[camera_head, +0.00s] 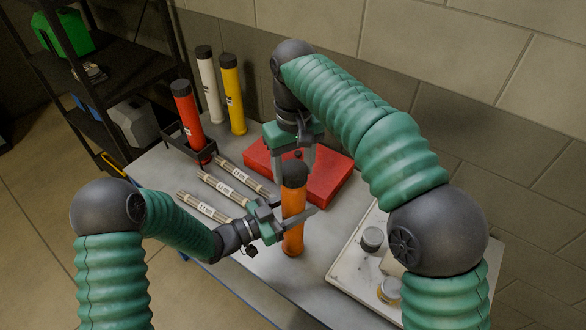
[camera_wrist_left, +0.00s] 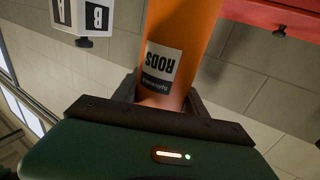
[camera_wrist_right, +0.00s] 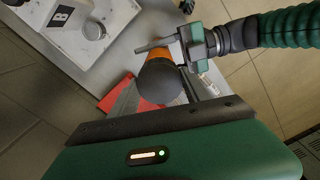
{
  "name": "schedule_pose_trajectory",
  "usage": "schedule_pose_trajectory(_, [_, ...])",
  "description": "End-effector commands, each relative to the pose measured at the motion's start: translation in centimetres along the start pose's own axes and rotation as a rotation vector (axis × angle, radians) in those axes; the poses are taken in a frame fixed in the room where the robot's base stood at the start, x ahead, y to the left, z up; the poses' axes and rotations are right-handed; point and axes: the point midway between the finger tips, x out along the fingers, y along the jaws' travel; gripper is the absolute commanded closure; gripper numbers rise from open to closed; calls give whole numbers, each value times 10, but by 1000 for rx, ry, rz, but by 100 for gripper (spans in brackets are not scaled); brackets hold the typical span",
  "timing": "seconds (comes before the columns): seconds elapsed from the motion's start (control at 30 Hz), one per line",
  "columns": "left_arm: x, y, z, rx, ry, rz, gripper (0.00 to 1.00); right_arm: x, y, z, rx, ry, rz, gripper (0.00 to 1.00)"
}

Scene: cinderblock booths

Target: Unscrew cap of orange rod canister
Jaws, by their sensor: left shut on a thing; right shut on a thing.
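The orange rod canister (camera_head: 293,222) stands upright near the middle of the table, with its dark cap (camera_head: 295,172) on top. My left gripper (camera_head: 292,214) is shut on the canister's body from the left. In the left wrist view the orange body (camera_wrist_left: 180,40) with its "RODS" label sits between the fingers. My right gripper (camera_head: 296,172) comes from behind and above, with its fingers on either side of the cap. In the right wrist view the round dark cap (camera_wrist_right: 160,84) lies between the fingers, and the left gripper (camera_wrist_right: 172,45) shows beyond it.
A red case (camera_head: 325,180) lies right behind the canister. Red (camera_head: 187,115), white (camera_head: 208,85) and yellow (camera_head: 232,95) canisters stand at the back left. Labelled rod bundles (camera_head: 222,188) lie left of the canister. A pale tray (camera_head: 350,268) with small jars is at the right.

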Motion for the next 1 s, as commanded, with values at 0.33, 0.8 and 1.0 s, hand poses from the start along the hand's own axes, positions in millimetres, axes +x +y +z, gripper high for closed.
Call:
schedule_pose_trajectory(0.33, [0, 0, 0, 0, 1, 0, 100, -12, 0, 0, 0, 1, 0, 94])
schedule_pose_trajectory(0.8, [0, 0, 0, 0, 1, 0, 100, -28, 0, -1, 0, 4, 0, 94])
schedule_pose_trajectory(1.0, [0, 0, 0, 0, 1, 0, 100, -53, 0, 0, 0, 2, 0, 94])
